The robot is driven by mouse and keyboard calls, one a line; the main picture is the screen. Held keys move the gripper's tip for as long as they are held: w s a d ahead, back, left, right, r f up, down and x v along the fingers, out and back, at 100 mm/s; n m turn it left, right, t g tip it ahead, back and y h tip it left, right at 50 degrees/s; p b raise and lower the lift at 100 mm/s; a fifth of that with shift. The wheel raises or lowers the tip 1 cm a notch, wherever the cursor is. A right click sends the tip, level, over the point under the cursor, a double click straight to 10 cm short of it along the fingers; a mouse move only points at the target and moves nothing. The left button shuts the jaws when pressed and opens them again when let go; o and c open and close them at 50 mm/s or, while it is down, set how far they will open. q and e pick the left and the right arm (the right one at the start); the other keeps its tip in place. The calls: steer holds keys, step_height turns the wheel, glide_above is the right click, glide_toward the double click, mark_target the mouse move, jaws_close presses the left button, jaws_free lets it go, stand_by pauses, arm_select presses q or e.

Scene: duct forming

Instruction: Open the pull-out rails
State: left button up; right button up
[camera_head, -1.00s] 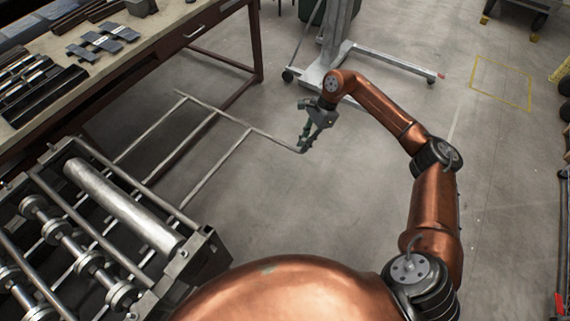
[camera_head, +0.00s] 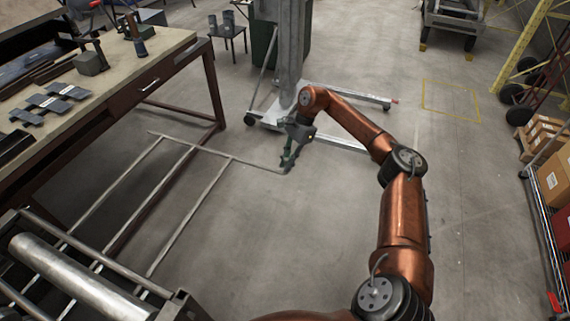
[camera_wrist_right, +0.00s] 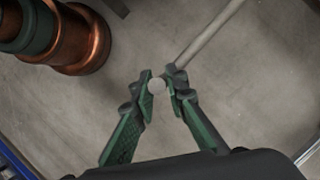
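The pull-out rails (camera_head: 190,215) are a grey tube frame low above the floor. They stretch from the roller machine (camera_head: 75,278) at the lower left, with a long crossbar at their far end. My right gripper (camera_head: 288,158) is at the right end of that crossbar, where the tube bends up. In the right wrist view, the green fingers of the right gripper (camera_wrist_right: 161,86) are closed on either side of the round tube end. The rail (camera_wrist_right: 208,35) runs away to the upper right there. My left gripper is not in view.
A workbench (camera_head: 165,55) with metal parts stands at the left, its leg near the rails. A wheeled lifting stand (camera_head: 290,60) is just beyond my right gripper. A shelf with boxes (camera_head: 553,180) is at the right. Floor right of my arm is clear.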

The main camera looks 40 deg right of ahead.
steer(key=o, duration=0.4)
steer(key=shift+w+d, duration=0.2)
steer(key=shift+o, duration=0.2)
steer(key=shift+s, duration=0.1)
steer(key=v, duration=1.2)
